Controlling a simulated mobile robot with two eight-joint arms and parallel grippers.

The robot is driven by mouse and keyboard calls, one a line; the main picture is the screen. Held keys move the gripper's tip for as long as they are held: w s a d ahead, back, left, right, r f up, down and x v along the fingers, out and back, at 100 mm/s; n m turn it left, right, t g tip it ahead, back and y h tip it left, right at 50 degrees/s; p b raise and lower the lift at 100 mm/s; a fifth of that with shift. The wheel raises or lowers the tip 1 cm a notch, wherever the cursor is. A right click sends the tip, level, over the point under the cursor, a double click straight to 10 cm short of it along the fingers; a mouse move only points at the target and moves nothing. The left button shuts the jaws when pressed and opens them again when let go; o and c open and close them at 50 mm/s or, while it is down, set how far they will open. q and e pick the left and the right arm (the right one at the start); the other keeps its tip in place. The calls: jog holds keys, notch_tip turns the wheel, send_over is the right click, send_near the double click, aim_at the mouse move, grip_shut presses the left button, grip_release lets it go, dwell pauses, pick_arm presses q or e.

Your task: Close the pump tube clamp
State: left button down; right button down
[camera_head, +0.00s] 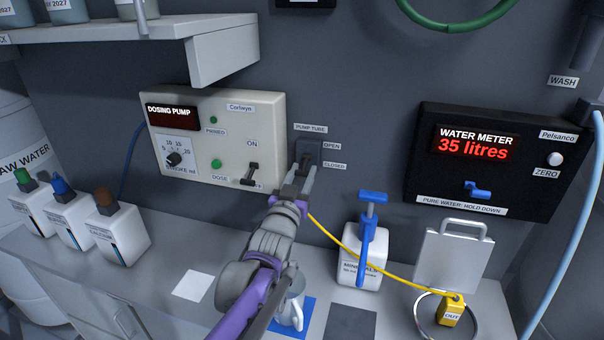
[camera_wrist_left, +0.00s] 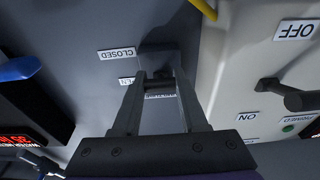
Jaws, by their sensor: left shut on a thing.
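The pump tube clamp (camera_head: 311,150) is a small dark block on the grey wall under the PUMP TUBE label (camera_head: 310,128). OPEN (camera_head: 332,147) and CLOSED (camera_head: 334,166) labels sit to its right. My left gripper (camera_head: 304,168) reaches up to it from below, its fingers shut on the clamp's lever. In the left wrist view, the fingertips (camera_wrist_left: 160,76) meet at the dark clamp block (camera_wrist_left: 160,55), and the lever is mostly hidden between them. Its exact position is hard to tell; the fingertips look close to the OPEN label (camera_wrist_left: 126,81). My right gripper is not in view.
The dosing pump box (camera_head: 225,115), with its black switch (camera_head: 251,174), stands close to the left of the clamp. A yellow tube (camera_head: 345,246) runs below to the right. A white bottle with a blue pump (camera_head: 367,235) and the water meter (camera_head: 490,165) are right.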

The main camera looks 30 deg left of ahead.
pick_arm(q)
jog(key=shift+c, duration=2.2)
grip_release()
jog(key=v, duration=1)
jog(key=shift+s+b, duration=0.3)
jog(key=shift+s, duration=0.1)
jog(key=shift+d+f, duration=0.15)
